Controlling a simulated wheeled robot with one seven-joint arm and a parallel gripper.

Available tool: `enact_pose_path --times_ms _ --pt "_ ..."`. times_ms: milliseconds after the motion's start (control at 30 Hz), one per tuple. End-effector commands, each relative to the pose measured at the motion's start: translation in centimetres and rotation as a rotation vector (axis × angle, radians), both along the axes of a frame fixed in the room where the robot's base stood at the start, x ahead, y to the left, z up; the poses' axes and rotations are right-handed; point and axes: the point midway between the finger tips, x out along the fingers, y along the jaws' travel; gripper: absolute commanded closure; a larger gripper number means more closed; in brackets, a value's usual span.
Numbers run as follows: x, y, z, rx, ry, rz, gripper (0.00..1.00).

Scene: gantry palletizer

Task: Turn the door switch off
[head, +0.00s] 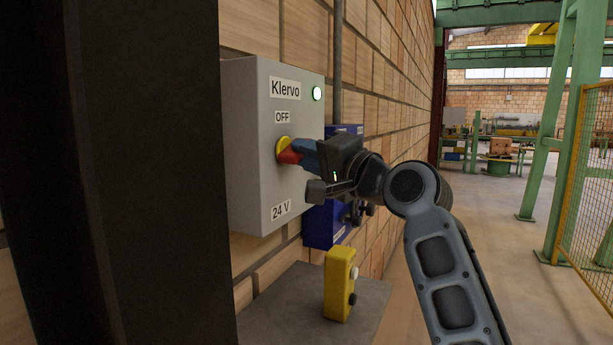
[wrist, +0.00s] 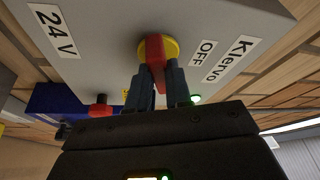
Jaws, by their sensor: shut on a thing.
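The switch has a red handle (head: 288,157) on a yellow disc (head: 282,146), on the front of a grey box (head: 247,150) labelled "Klervo", "OFF" and "24 V". The OFF label (head: 282,117) is above the disc. My gripper (head: 303,152) is at the switch, its blue fingers shut on the red handle. In the wrist view the red handle (wrist: 155,60) stands between the two fingers, with the yellow disc (wrist: 172,48) behind it. The fingers hide part of the handle, and I cannot tell exactly which way it is turned.
A lit green lamp (head: 317,93) is at the box's upper right. A blue box (head: 322,228) is on the brick wall behind my gripper. A yellow button box (head: 338,284) stands on a grey surface (head: 290,310) below. A dark post (head: 110,170) fills the left.

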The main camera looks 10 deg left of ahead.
Motion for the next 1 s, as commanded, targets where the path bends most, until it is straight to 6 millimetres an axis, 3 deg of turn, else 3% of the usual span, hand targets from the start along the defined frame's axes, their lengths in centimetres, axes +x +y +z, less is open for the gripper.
enact_pose_path --times_ms 33,1000 --pt "0.04 0.1 -1.08 -0.016 -0.045 0.0 1.0" --pt "0.56 0.15 -1.22 -0.314 -0.864 0.003 1.0"
